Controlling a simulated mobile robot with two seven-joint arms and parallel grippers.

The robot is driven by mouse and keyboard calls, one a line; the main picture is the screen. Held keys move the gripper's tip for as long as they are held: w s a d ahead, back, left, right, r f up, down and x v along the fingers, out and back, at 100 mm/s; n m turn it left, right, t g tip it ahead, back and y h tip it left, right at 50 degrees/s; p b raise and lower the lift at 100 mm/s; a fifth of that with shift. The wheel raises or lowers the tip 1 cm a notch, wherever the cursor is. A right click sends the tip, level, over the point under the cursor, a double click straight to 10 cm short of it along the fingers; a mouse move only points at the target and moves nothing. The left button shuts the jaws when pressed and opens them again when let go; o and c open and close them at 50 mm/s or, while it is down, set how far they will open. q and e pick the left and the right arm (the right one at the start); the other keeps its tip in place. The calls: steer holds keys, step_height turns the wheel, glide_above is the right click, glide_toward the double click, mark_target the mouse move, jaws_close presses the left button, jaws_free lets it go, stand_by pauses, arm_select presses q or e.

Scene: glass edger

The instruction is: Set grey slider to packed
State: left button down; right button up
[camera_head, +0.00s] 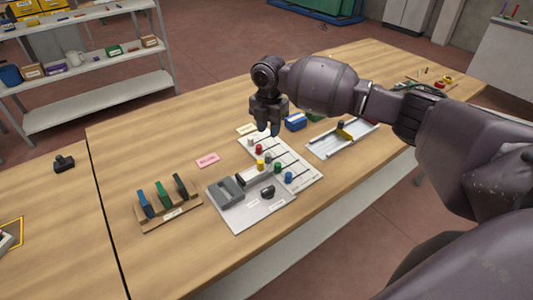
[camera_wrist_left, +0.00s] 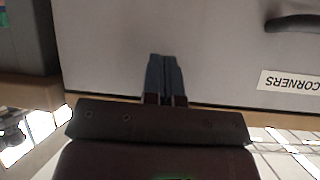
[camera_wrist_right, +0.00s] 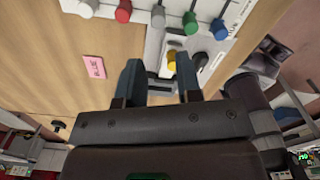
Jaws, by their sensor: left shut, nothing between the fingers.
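The white slider board (camera_head: 308,172) lies on the wooden table with a row of coloured knobs on dark slots. The grey knob (camera_head: 268,158) sits between the red knob (camera_head: 259,148) and the green knob (camera_head: 278,167). In the right wrist view the grey knob (camera_wrist_right: 157,16) is near the top, beyond my fingertips. My right gripper (camera_head: 268,130) is open and empty, pointing down above the board's far-left end; its parted fingers show in the right wrist view (camera_wrist_right: 157,78). My left gripper (camera_wrist_left: 165,60) is shut and empty before a grey surface labelled CORNERS. Slot markings are too small to read.
A grey panel (camera_head: 270,209) with a black dial and a yellow knob (camera_head: 261,165) adjoins the board. A wooden rack (camera_head: 187,208) stands left, a pink label (camera_head: 207,160) behind it. A blue box (camera_head: 295,122) and a metal rail (camera_head: 330,145) lie right.

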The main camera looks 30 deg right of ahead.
mark_target(268, 154)
steer(key=shift+w+f, duration=0.1)
steer(key=shift+f, duration=0.3)
step_height(268, 154, down, 9)
steer(key=shift+r+b, duration=0.1)
steer(key=shift+b, duration=0.4)
steer(key=shift+f, duration=0.65)
jaws_close()
